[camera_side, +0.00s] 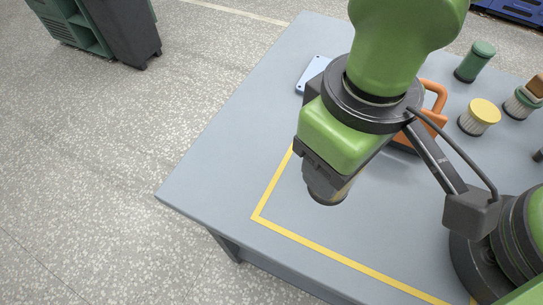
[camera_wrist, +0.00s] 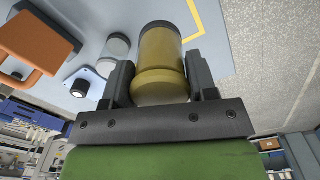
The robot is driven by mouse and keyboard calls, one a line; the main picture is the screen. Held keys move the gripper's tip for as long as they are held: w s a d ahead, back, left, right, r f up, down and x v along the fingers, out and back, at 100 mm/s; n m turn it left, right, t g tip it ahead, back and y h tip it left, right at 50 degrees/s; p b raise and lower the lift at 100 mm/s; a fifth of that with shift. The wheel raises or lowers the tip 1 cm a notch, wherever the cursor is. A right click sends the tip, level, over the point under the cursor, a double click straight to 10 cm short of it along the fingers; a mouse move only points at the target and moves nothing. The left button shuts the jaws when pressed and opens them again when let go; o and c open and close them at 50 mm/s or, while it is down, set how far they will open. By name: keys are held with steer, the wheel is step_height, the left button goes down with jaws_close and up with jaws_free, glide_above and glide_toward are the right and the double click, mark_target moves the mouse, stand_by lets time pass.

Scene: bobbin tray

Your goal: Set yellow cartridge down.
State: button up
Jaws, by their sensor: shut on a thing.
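The yellow cartridge (camera_wrist: 162,50) is held between the two dark fingers of my gripper (camera_wrist: 160,80) in the wrist view. In the side view my gripper (camera_side: 325,170) points down over the table, near the corner of the yellow line. Only a small part of the cartridge (camera_side: 346,187) shows there, below the fingers. I cannot tell whether its lower end touches the table.
The grey table (camera_side: 225,165) carries a yellow tape line (camera_side: 325,250). An orange container with a handle (camera_side: 434,97), a light blue plate (camera_side: 312,75), a green cylinder (camera_side: 474,64) and a yellow-topped white filter (camera_side: 480,117) stand behind. The near-left table is clear.

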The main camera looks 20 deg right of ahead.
steer(key=w+a, duration=0.4)
steer(key=w, duration=0.8)
step_height(320, 180, down, 10)
steer(key=shift+s+a+r, duration=0.1)
steer(key=shift+a, duration=0.05)
steer(key=o, duration=1)
step_height(320, 180, up, 12)
